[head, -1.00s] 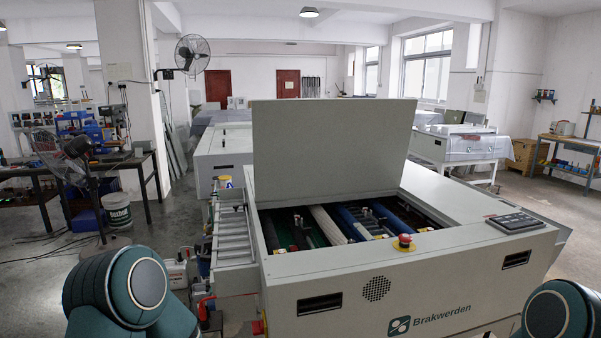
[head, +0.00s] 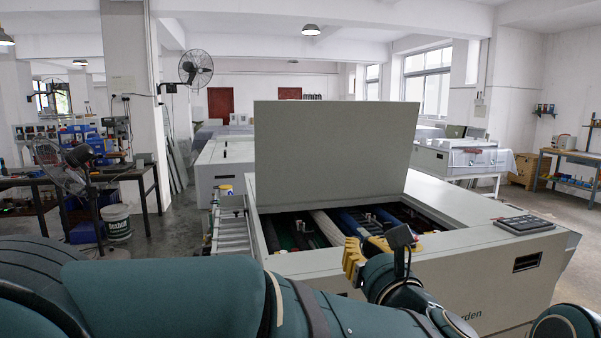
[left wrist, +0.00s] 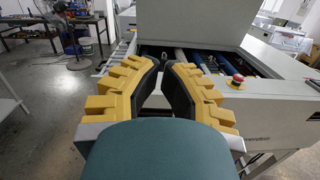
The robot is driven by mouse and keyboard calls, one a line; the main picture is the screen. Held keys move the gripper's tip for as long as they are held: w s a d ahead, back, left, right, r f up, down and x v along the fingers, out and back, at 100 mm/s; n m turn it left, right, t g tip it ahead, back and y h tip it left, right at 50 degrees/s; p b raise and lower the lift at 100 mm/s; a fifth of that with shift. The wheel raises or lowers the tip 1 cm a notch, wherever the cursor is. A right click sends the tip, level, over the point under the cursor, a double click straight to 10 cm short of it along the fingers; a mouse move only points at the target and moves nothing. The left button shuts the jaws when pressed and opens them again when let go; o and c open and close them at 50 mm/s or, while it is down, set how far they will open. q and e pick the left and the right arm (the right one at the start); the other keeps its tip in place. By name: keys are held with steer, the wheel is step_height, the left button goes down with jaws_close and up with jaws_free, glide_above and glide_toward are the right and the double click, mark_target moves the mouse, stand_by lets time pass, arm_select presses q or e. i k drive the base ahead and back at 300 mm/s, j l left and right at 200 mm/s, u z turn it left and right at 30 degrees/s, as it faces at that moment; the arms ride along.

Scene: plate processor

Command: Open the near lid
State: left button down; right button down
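The near lid (head: 335,155) is a flat grey-green panel standing raised and nearly upright above the machine (head: 470,265). The bay below it is uncovered, showing rollers (head: 327,229). The lid's lower face also shows in the left wrist view (left wrist: 195,22). My left gripper (head: 364,250), with yellow fingers, is at the machine's front edge, in front of the lid and apart from it. In the left wrist view its black-padded fingers (left wrist: 164,66) stand apart with nothing between them. My right gripper is out of view.
A red stop button (left wrist: 238,78) sits on the front rim, right of my left gripper. A control panel (head: 520,225) lies on the machine's right top. A rack (head: 232,226) is attached at the left side. Open floor lies further left.

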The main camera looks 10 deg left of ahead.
mark_target(306, 150)
steer(key=i+j, duration=0.25)
steer(key=i, duration=0.2)
steer(key=i+j, duration=0.25)
steer(key=i, duration=0.25)
